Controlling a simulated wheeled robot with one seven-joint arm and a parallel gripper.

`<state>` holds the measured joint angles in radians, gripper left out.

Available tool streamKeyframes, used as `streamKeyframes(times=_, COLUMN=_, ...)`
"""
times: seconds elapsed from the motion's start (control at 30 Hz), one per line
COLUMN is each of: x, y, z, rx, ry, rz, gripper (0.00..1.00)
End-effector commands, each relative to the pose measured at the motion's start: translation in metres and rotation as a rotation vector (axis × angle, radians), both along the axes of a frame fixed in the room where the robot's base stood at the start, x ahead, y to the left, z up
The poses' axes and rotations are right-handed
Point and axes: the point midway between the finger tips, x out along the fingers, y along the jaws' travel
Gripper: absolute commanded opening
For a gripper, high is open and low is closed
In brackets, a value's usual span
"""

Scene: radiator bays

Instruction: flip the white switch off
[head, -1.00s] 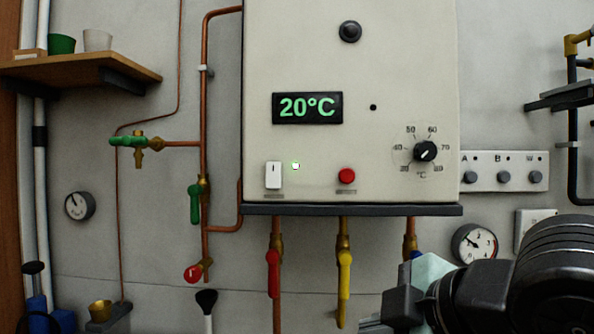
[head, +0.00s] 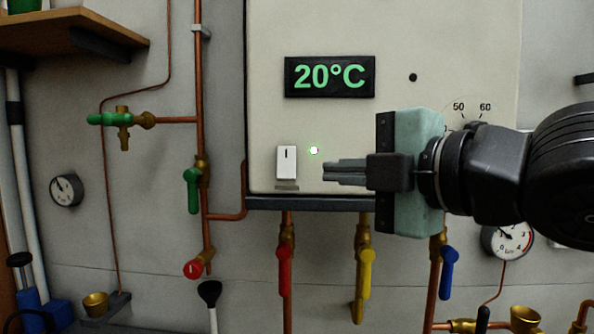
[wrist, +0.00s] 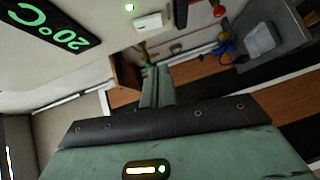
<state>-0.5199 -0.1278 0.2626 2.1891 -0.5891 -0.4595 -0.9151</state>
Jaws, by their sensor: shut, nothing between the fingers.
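The white switch (head: 286,163) is a small rocker on the lower left of the pale boiler panel (head: 420,35), with a dark mark on its upper half. A green light (head: 314,150) glows just right of it. The switch also shows in the wrist view (wrist: 149,23), near the light. My gripper (head: 327,172) is shut and empty, its fingers pointing left toward the switch, with a gap between. In the wrist view my gripper (wrist: 157,70) points up the picture below the switch. My gripper and arm hide the red button and part of the dial.
A display (head: 330,77) reads 20°C above the switch. Red (head: 284,270), yellow (head: 365,272) and blue (head: 449,272) valve handles hang below the panel. Copper pipes with a green handle (head: 193,190) run left of it. A wooden shelf (head: 75,35) is at upper left.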

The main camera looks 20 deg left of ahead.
Motion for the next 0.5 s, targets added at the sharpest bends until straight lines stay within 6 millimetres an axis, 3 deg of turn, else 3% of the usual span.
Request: streamKeyframes(times=0.5, x=0.050, y=0.079, z=-0.008, rx=-0.002, ry=0.006, rz=0.000, gripper=0.00)
